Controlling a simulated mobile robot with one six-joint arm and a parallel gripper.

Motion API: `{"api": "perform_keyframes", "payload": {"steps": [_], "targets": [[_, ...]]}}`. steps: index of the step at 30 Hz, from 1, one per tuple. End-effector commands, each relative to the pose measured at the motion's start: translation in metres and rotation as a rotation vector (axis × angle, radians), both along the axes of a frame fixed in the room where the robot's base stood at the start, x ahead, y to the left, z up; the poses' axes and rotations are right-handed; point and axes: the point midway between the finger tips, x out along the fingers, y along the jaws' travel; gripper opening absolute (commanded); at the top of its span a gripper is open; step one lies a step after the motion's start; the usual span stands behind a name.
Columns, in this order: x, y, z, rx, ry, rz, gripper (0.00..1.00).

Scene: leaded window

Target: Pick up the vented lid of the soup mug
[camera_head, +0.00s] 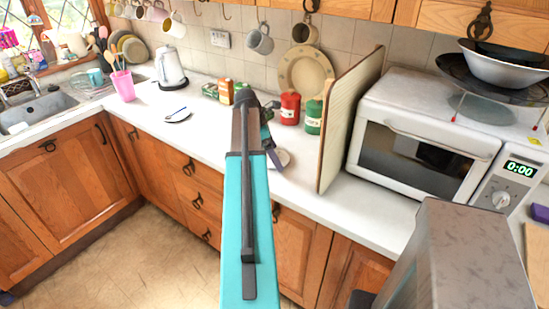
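My teal and dark arm reaches over the counter in the middle of the view. My gripper (270,138) shows only as small dark parts at the arm's far end, mostly hidden behind the arm, so I cannot tell if it is open or shut. A small pale round thing (282,158) lies on the counter just below and right of it, partly covered by the arm. It may be the soup mug or its vented lid, but too little shows to tell. I see no clear soup mug or lid elsewhere on the counter.
Red (290,108) and green (314,116) canisters stand behind the gripper. An upright board (347,120) and a microwave (425,140) close off the right. A spoon rest (178,117), kettle (170,68) and pink utensil cup (123,86) stand left.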

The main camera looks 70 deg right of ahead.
Motion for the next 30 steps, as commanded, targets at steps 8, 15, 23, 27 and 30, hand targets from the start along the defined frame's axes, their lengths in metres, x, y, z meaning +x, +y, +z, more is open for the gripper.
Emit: {"api": "perform_keyframes", "payload": {"steps": [8,15,23,27,30], "targets": [[0.0005,0.0001,0.0000,-0.001,0.000,0.000,1.00],[0.0008,0.0001,0.0002,0.000,0.000,0.001,0.98],[0.0011,0.0003,0.0003,0.000,0.000,0.001,0.69],[0.0013,0.0003,0.0004,0.000,0.000,0.001,0.69],[0.0013,0.0003,0.0005,0.000,0.000,0.002,0.69]]}}
